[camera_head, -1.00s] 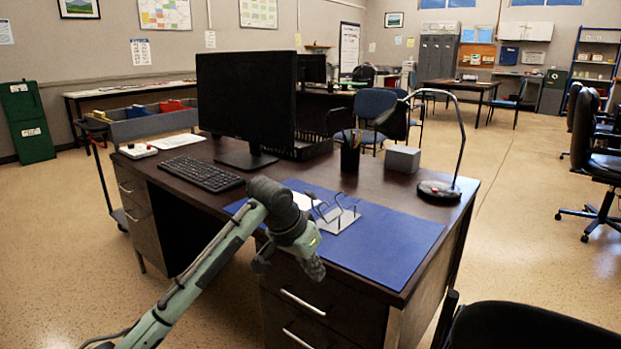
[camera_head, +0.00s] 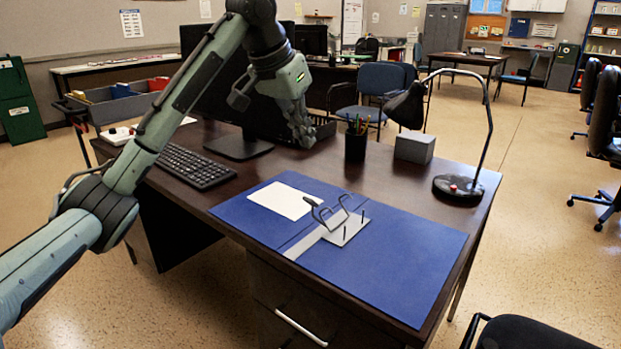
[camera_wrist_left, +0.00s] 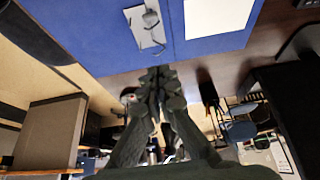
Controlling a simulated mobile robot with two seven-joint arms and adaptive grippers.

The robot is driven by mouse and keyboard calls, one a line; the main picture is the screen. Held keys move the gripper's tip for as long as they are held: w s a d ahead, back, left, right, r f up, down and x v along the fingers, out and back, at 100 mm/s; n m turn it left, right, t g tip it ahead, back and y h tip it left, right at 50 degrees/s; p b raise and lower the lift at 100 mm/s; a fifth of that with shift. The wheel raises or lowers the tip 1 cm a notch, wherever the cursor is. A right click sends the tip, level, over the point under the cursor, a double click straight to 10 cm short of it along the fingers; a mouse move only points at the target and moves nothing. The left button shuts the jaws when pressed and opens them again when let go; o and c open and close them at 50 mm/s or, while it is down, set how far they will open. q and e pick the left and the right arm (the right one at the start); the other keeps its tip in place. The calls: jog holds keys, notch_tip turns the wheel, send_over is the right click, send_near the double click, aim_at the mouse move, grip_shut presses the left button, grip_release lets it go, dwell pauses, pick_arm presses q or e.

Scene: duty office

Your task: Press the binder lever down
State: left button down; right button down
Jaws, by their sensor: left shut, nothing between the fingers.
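A blue binder (camera_head: 395,258) lies open and flat on the dark desk (camera_head: 375,180). Its metal mechanism (camera_head: 346,232), a plate with curved arches and a lever that I cannot clearly tell apart, stands up from it. In the left wrist view the mechanism (camera_wrist_left: 148,28) shows beyond my fingers, apart from them. My left gripper (camera_head: 304,138) is shut and empty, raised above the desk in front of the monitor and pointing down. Its closed fingertips also show in the left wrist view (camera_wrist_left: 155,75). My right gripper is out of view.
A white sheet (camera_head: 284,201) lies on the binder's left part. A monitor (camera_head: 205,95), keyboard (camera_head: 190,165), pen cup (camera_head: 356,143), grey box (camera_head: 414,148) and desk lamp (camera_head: 458,188) stand around it. The space above the binder is clear.

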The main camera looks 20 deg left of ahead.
pick_arm(q)
jog(key=f, duration=0.3)
jog(key=w+f, duration=0.1)
jog(key=f, duration=0.3)
jog(key=w+d+f, duration=0.1)
jog(key=f, duration=0.2)
jog(key=shift+f, duration=0.35)
jog(key=shift+s+a+f, duration=0.15)
jog(key=shift+s+f, duration=0.05)
jog(key=shift+s, duration=0.05)
jog(key=shift+s+f, duration=0.15)
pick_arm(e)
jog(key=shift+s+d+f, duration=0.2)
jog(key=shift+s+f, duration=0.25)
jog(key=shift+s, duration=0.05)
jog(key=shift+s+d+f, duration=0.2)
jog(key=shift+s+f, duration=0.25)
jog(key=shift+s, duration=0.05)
pick_arm(q)
jog(key=shift+f, duration=0.15)
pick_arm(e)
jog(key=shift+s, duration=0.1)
